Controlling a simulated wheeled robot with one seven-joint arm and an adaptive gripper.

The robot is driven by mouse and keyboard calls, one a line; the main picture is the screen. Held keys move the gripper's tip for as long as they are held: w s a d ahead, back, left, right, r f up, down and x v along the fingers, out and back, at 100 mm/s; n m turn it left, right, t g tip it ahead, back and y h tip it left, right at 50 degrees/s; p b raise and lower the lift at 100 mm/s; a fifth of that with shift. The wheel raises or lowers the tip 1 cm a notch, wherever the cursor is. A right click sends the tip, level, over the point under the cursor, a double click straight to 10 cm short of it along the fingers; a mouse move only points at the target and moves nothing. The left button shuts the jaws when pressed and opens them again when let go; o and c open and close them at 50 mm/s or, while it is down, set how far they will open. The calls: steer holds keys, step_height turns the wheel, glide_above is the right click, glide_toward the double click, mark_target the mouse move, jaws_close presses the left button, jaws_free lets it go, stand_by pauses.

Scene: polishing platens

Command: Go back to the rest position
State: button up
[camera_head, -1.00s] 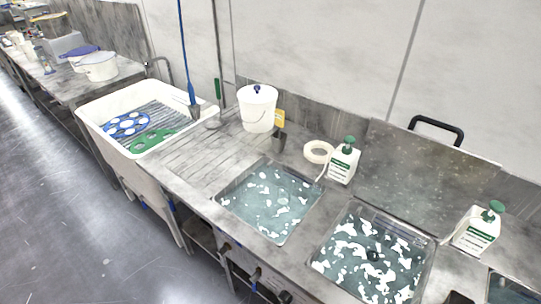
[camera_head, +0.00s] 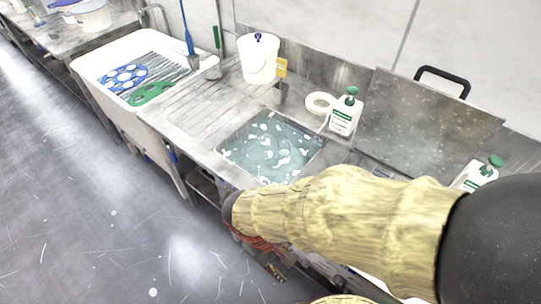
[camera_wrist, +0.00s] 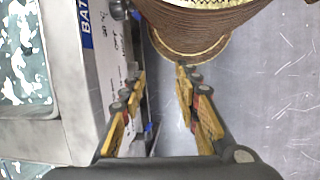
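My gripper (camera_wrist: 158,80) shows in the wrist view with its two yellow-and-black fingers apart and nothing between them. It hangs beside the front of the steel counter, with grey floor beneath. In the head view, my arm in its yellowish sleeve crosses the lower right, and the gripper is mostly hidden below the sleeve's end, in front of the counter.
The near basin (camera_head: 268,150) holds water with white flecks. My arm covers the counter to its right. A white bottle (camera_head: 344,115), a white bucket (camera_head: 258,62) and a tape roll (camera_head: 320,103) stand behind. The floor (camera_head: 90,220) at left is clear.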

steer(key=w+d+r+m+t+y, duration=0.1)
steer(key=w+d+r+m+t, duration=0.1)
steer(key=d+r, duration=0.6)
steer(key=w+d+r+m+t+y, duration=0.2)
steer(key=d+r+m, duration=0.5)
steer(key=r, duration=0.7)
steer(key=w+t, duration=0.1)
steer(key=t, duration=0.1)
steer(key=shift+d+r+m+t+y, duration=0.25)
steer(key=shift+d+m+t+y, duration=0.05)
steer(key=shift+d+t, duration=0.1)
stand_by(5.2)
